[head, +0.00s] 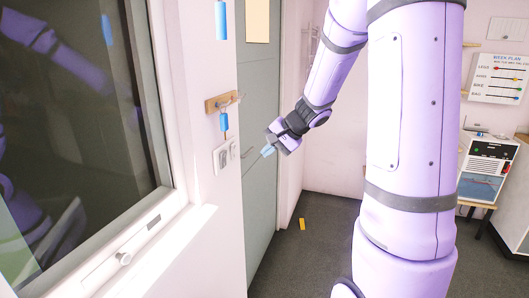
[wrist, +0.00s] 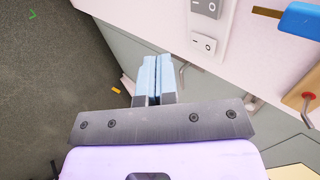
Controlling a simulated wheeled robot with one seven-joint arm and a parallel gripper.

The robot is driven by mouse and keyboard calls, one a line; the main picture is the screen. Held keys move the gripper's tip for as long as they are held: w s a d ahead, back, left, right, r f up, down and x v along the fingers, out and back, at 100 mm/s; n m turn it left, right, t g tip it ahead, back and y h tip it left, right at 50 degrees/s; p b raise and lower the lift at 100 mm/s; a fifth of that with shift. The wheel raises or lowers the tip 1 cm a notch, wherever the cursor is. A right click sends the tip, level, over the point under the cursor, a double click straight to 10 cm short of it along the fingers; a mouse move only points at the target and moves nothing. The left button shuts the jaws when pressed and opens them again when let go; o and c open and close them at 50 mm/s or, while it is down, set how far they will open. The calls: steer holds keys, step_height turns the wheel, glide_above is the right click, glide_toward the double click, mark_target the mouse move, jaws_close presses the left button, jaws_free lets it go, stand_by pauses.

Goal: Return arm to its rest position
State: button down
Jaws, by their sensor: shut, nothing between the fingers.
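My gripper (head: 268,151) is at the end of my purple arm, in front of the grey-green door (head: 259,120) in the head view. In the wrist view my gripper (wrist: 152,66) shows its two light-blue fingers side by side, pressed together with nothing between them. The fingers point toward the door and the wall beside it. The arm is bent and reaches down and to the left in the head view.
A wall switch plate (head: 224,156) and a wooden hook rack (head: 221,102) with a blue tag (head: 224,122) are left of the door. A window (head: 75,110) is at far left. A yellow object (head: 302,224) lies on the dark floor. A white machine (head: 486,168) stands at right.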

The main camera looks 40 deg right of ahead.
stand_by(0.4)
steer(key=s+a+r+n+g, duration=0.2)
steer(key=s+a+r+n, duration=0.5)
steer(key=s+a, duration=0.45)
steer(key=s+a+r+n+h, duration=0.1)
steer(key=s+r+n+h, duration=0.1)
steer(key=s, duration=0.5)
steer(key=s+a+r+n+h, duration=0.2)
steer(key=s, duration=0.5)
steer(key=shift+s+h, duration=0.2)
steer(key=shift+h, duration=0.2)
